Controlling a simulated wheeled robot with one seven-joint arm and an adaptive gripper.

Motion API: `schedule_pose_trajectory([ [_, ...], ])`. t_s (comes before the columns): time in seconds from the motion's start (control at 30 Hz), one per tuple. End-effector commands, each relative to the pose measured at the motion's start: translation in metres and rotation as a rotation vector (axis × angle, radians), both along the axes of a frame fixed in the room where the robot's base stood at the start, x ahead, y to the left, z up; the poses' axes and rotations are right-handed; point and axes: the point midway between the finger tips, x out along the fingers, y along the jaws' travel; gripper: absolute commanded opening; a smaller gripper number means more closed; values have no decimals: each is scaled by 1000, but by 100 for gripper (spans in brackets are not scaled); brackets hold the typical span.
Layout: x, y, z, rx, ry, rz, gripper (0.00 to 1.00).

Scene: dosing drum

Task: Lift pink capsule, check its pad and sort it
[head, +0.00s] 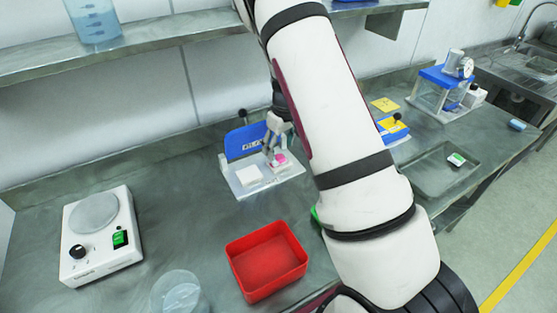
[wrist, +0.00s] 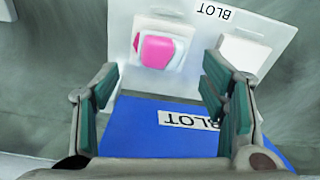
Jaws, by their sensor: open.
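The pink capsule (head: 279,159) sits on the right side of a pale plate (head: 270,186) in front of a blue upright board (head: 244,140). In the wrist view the capsule (wrist: 157,51) rests on a white pad. A second white pad (head: 249,175), bare, lies to its left in the head view; it also shows in the wrist view (wrist: 240,54). The plate is labelled BLOT. My gripper (head: 271,153) is close to the capsule, its fingers (wrist: 160,78) apart and empty, with the capsule ahead of the gap between them. The capsule's underside is hidden.
A red bin (head: 266,262) stands in front; a green edge (head: 316,216) shows partly behind my arm. A hotplate (head: 97,235) and clear beaker (head: 178,294) are at left. A blue stand with yellow pads (head: 393,128) and a blue-framed device (head: 446,86) stand right.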

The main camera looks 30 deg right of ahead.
Motion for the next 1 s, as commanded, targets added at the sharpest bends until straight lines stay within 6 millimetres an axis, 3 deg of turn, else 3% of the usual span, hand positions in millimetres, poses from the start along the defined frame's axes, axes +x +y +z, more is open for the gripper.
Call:
schedule_pose_trajectory([
  [0.3, 1, 2, -38, 0, 2, -1, 66],
  [0.6, 2, 3, -43, 0, 1, 0, 66],
  [0.63, 2, 3, -43, 0, 1, 0, 64],
  [0.8, 2, 3, -43, 0, 1, 0, 28],
  [1.0, 2, 3, -43, 0, 1, 0, 27],
])
